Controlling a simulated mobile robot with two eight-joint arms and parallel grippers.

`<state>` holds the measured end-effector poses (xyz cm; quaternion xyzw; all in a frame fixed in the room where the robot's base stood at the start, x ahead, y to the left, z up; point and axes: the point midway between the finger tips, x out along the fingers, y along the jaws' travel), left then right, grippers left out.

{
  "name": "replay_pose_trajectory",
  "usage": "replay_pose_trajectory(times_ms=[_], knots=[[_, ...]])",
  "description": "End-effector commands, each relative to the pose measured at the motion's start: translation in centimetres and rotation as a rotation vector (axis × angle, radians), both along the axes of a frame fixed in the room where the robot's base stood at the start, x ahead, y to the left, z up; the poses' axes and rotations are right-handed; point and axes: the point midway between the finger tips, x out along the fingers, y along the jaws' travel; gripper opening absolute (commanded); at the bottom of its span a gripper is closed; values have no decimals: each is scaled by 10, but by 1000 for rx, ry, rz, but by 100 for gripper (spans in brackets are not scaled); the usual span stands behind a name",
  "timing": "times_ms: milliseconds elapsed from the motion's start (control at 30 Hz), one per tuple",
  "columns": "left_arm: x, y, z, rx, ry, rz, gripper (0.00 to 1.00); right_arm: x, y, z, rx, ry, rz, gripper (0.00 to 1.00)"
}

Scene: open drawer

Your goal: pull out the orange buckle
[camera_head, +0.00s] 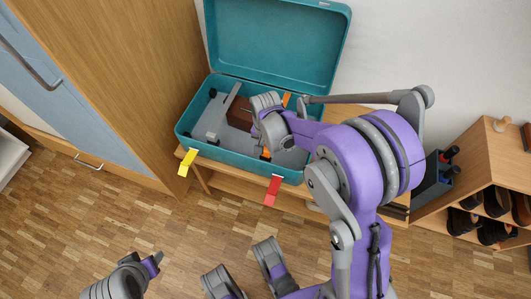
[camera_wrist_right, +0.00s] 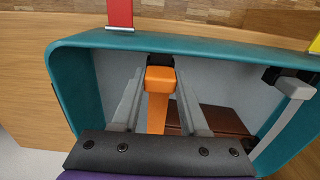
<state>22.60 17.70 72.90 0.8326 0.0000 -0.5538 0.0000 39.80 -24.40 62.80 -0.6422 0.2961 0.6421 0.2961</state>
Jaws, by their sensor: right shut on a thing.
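The orange buckle (camera_wrist_right: 157,108), a flat strip with a black end, lies in the open teal case (camera_head: 187,121). In the head view only bits of orange (camera_head: 265,153) show around my right wrist. My right gripper (camera_wrist_right: 160,76) reaches down into the case, with its two grey fingers along both sides of the buckle, shut on it. Its fingertips are hidden in the head view. My left gripper (camera_head: 153,264) is low at the bottom left, away from the case; its jaw gap is not clear.
The case stands on a low wooden bench, its lid (camera_head: 277,42) raised. A brown block (camera_wrist_right: 220,120) and a grey bracket (camera_wrist_right: 292,88) lie inside. Yellow (camera_head: 187,162) and red (camera_head: 272,191) tabs hang at the front. A shoe rack (camera_head: 470,179) stands right, a wooden cabinet (camera_head: 140,62) left.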

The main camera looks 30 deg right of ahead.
Motion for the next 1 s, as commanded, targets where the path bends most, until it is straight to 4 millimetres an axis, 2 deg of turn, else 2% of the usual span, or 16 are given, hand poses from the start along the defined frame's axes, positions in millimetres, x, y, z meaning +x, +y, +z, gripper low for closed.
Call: replay_pose_trajectory(times_ms=[1000], knots=[[-2, 0, 32, 0, -11, 0, 50, 0, 0, 42, 0, 0, 0, 0]])
